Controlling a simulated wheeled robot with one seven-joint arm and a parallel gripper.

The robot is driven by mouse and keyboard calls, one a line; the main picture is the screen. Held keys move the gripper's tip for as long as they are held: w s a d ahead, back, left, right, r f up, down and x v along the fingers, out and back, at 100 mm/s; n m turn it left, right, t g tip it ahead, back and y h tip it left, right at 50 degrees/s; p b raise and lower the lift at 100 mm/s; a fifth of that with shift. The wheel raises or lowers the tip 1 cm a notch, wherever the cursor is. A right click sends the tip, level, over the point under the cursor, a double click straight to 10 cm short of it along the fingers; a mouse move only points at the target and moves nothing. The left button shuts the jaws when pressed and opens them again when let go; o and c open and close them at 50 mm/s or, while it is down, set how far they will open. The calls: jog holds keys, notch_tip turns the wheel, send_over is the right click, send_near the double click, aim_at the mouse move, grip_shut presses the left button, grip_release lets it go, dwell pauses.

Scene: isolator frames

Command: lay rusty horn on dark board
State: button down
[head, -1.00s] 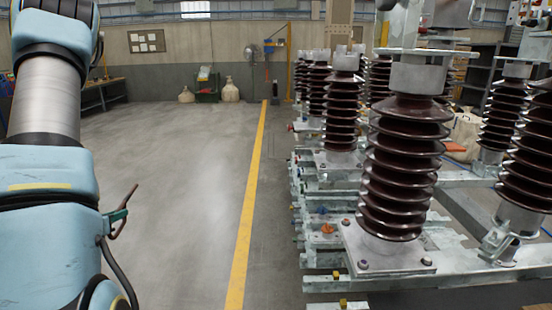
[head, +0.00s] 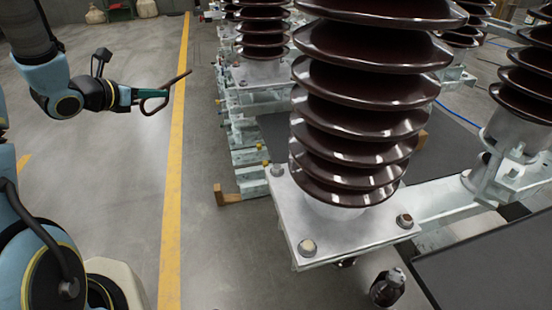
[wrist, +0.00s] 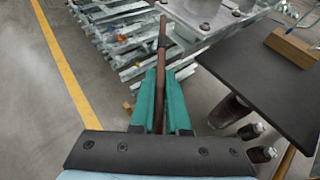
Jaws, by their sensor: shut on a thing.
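The rusty horn (wrist: 163,50) is a thin brown rod. In the wrist view it runs lengthwise between the green fingers of my gripper (wrist: 161,78), which is shut on it, and its far end sticks out past the fingertips. In the head view my gripper (head: 152,97) is at the upper left, with the horn (head: 180,77) pointing up and right over the floor. The dark board (wrist: 250,72) is a flat dark panel right of the gripper in the wrist view, apart from the horn. It shows at the lower right of the head view (head: 485,268).
A wooden block (wrist: 292,46) lies on the board. Dark bottles (wrist: 231,110) stand beside the board's near edge. A large brown ribbed insulator (head: 360,110) on a pale metal base (head: 335,235) stands between gripper and board in the head view. Floor is clear around the yellow line (head: 175,170).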

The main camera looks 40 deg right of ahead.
jog(key=s+d+f+m+g+b, duration=0.2)
jog(key=s+d+m+g+b, duration=0.4)
jog(key=s+d, duration=0.65)
jog(key=s+d+f+m+g+b, duration=0.1)
jog(key=s+d+m+g+b, duration=0.35)
jog(key=s+d+b, duration=0.75)
jog(key=shift+n, duration=0.25)
jog(key=w+d+f, duration=0.1)
jog(key=w+d+f+p, duration=0.1)
jog(key=f, duration=0.1)
jog(key=w+d+f+p, duration=0.1)
jog(key=f, duration=0.1)
jog(key=shift+d+f, duration=0.15)
jog(key=shift+f, duration=2.35)
jog(key=c, duration=0.9)
grip_release()
